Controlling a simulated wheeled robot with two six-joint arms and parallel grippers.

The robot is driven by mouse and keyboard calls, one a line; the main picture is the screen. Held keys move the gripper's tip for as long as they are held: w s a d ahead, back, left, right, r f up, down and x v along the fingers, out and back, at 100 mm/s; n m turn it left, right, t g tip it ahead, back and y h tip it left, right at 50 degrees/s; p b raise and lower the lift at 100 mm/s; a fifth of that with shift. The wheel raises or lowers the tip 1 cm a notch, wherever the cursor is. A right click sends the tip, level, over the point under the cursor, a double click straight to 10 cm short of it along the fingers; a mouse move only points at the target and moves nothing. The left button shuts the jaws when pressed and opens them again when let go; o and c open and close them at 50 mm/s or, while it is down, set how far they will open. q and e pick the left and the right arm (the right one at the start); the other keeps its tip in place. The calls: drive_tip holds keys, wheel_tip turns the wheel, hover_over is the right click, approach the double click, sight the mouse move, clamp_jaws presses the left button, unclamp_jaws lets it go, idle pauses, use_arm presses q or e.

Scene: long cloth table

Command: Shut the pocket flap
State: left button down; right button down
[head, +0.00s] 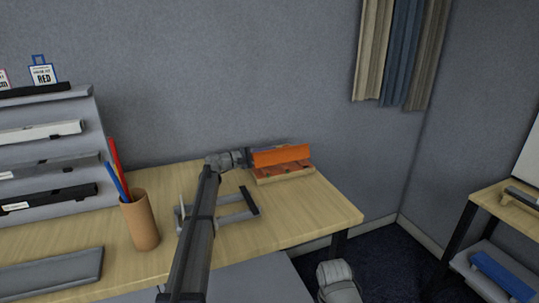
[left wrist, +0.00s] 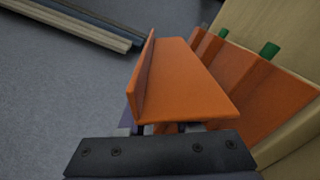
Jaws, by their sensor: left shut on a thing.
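The orange pocket flap (head: 282,155) stands raised over the back right of the table in the head view. Below it is the pocket piece (head: 284,173), with a row of pockets. My left gripper (head: 248,157) is at the flap's left end and shut on it. In the left wrist view the flap (left wrist: 182,82) juts out from my left gripper (left wrist: 160,128), bent along a crease, and stands clear of the orange pockets (left wrist: 265,85). Small green ends poke up there. The fingertips are mostly hidden behind the dark gripper bar.
A cup (head: 140,222) with red and blue sticks stands left of my left arm. A grey frame (head: 235,215) lies under the arm. A stepped rack (head: 45,150) is at the far left. The table's right end is clear.

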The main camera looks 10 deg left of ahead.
sight(272, 153)
use_arm(q)
drive_tip(key=m, duration=0.1)
drive_tip(key=s+r+m+p, duration=0.1)
drive_tip(key=m, duration=0.1)
drive_tip(key=shift+d, duration=0.3)
drive_tip(key=shift+s+d+r+m, duration=0.15)
drive_tip(key=shift+s+d+m, duration=0.15)
drive_tip(key=shift+m, duration=0.65)
drive_tip(key=shift+s+d+r+m, duration=0.15)
drive_tip(key=shift+s+m, duration=0.15)
drive_tip(key=shift+m, duration=0.65)
drive_tip(key=c, duration=0.9)
unclamp_jaws()
drive_tip(key=shift+a, duration=0.1)
drive_tip(key=shift+v, duration=3.85)
